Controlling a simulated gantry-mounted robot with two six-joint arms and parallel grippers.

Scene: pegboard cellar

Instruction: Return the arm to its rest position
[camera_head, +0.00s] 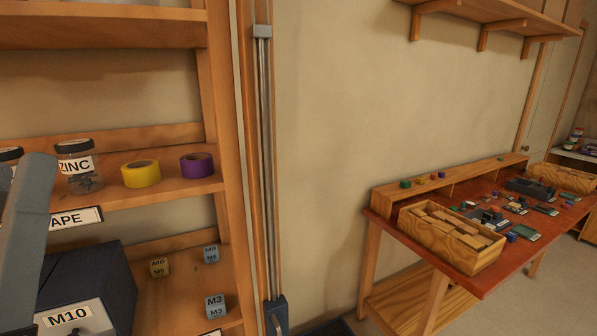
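A grey part of my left arm (27,225) stands at the far left edge of the head view, in front of the shelf unit. It covers part of a jar and part of a dark box. No fingertips show on it, and neither my left nor my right gripper is in view. My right arm is not in view either.
The shelf unit (222,95) holds a ZINC jar (78,168), yellow tape (140,174), purple tape (197,165), small labelled cubes and a dark M10 box (95,283). A workbench (488,278) with a wooden block crate (440,243) stands right.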

